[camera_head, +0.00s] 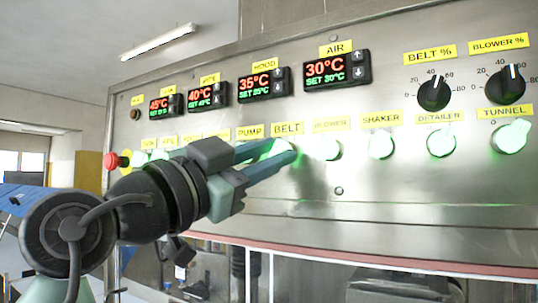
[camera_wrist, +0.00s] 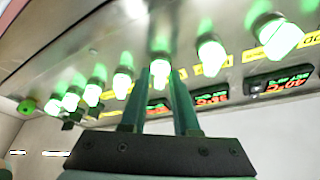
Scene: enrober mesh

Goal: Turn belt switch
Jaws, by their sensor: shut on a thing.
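The belt switch (camera_head: 280,147) is a green-lit knob under the yellow BELT label (camera_head: 288,128) on the steel panel. My gripper (camera_head: 276,154) reaches it from the lower left, its two long blue-green fingers on either side of the knob. The fingers hide much of the switch in the head view. In the wrist view, the fingers of my gripper (camera_wrist: 170,80) close on a lit knob (camera_wrist: 160,68). How far the knob is turned is hard to tell behind the fingers and the glare.
Lit switches for the blower (camera_head: 327,148), shaker (camera_head: 381,145), detailer (camera_head: 441,143) and tunnel (camera_head: 511,136) run to the right. A red stop button (camera_head: 111,161) sits at the far left. Displays and black dials, including the BELT % dial (camera_head: 434,93), are above.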

